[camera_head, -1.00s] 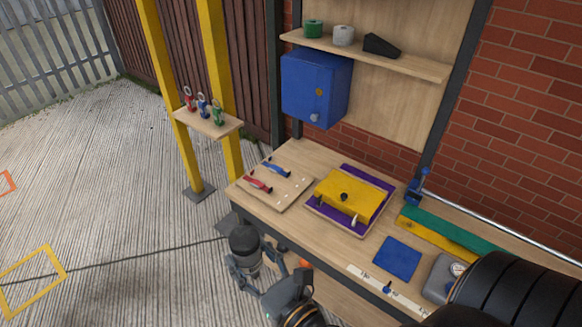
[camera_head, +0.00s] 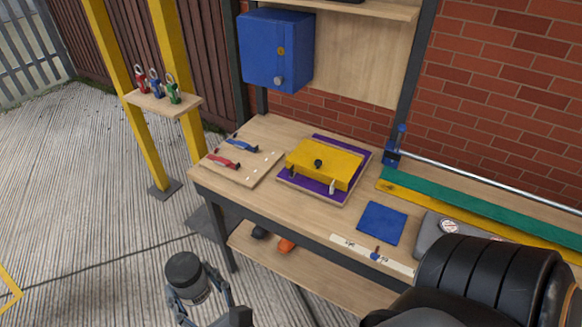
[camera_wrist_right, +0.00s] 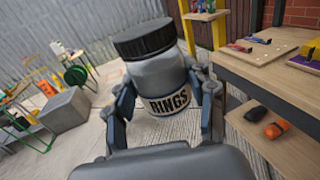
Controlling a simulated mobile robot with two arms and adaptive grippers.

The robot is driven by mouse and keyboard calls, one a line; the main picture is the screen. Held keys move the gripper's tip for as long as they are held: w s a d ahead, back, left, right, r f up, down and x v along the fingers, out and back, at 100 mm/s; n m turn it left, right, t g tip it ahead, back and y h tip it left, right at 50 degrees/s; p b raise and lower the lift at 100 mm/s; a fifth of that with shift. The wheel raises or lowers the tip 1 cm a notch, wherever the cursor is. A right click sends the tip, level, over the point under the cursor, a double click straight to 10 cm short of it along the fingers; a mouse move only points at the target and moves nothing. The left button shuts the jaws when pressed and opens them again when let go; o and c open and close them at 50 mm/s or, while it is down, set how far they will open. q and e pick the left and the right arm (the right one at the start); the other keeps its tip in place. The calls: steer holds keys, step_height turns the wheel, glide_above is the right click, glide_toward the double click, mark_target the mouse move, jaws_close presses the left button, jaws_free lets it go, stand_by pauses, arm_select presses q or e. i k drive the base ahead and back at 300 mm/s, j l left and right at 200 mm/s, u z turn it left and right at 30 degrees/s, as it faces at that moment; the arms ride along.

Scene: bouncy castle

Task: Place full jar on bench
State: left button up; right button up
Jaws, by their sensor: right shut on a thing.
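The jar (camera_head: 186,277) has a black lid and a label reading "RINGS" in the right wrist view (camera_wrist_right: 158,80). What is inside it cannot be seen. My right gripper (camera_head: 199,297) is shut on the jar, with a finger on each side, and holds it upright off the bench's front left, lower than the top. The wooden bench (camera_head: 262,215) has a dark frame and a lower shelf. My left gripper is not in view.
On the bench are a board with red and blue tools (camera_head: 240,166), a yellow block (camera_head: 325,163) on a purple-edged tray, a blue square (camera_head: 381,223) and a grey case (camera_head: 452,231). Bare wood shows along the front left. A yellow post stand (camera_head: 165,103) stands left.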

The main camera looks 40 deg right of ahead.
mark_target(292, 205)
steer(key=i+j+z, duration=0.1)
steer(key=i+j, duration=0.85)
steer(key=j, duration=0.15)
steer(key=i+j+z, duration=0.1)
steer(key=z, duration=1.15)
